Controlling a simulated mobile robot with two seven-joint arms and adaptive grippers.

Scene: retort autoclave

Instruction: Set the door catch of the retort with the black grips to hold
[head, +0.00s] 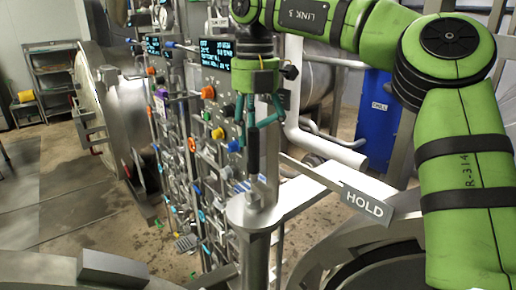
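A metal post with a round cap (255,212) stands in the lower middle of the head view. An upright lever with a black grip (253,150) rises above it. A white-lettered HOLD plate (365,205) is to the right of the post, on a pale bar. My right gripper (255,125) comes down from above, its teal fingers at the upper end of the black grip. The fingers overlap the grip in the picture, and I cannot tell whether they press on it. The marking for the other catch position is not visible. My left gripper is out of view.
Left of the post is a crowded control panel with coloured knobs (208,92) and a lit display (215,54). A round retort door (88,95) stands open further left. A blue cabinet (378,105) stands behind. Curved metal rims fill the bottom edge. Open floor lies at left.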

